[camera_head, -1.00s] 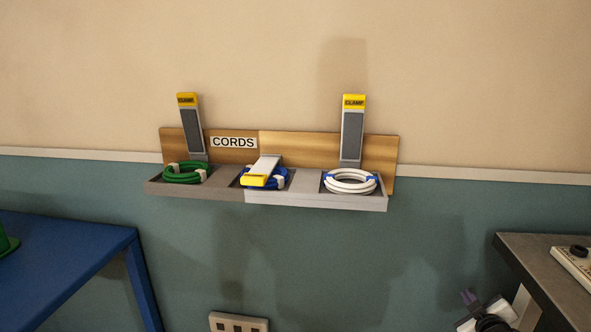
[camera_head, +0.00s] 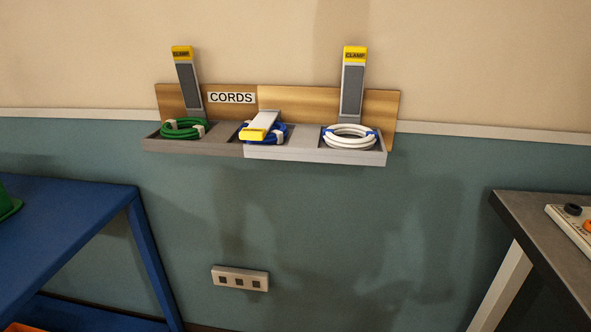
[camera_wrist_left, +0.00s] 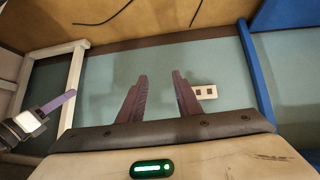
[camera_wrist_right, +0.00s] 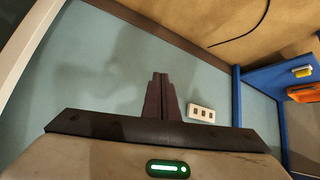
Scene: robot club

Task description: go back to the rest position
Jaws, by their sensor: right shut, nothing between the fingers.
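My left gripper (camera_wrist_left: 160,76) is open and empty in the left wrist view, its two dark fingers apart. My right gripper (camera_wrist_right: 160,76) is shut with nothing in it in the right wrist view, its fingers together. Neither gripper shows in the head view.
A wall shelf marked CORDS (camera_head: 215,149) holds green (camera_head: 180,137), blue (camera_head: 281,136) and white (camera_head: 345,146) cord coils with clamps; the middle clamp (camera_head: 260,125) is down. A blue table (camera_head: 60,225) stands left, a grey-topped table (camera_head: 535,235) right. A wall outlet (camera_head: 240,271) is between.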

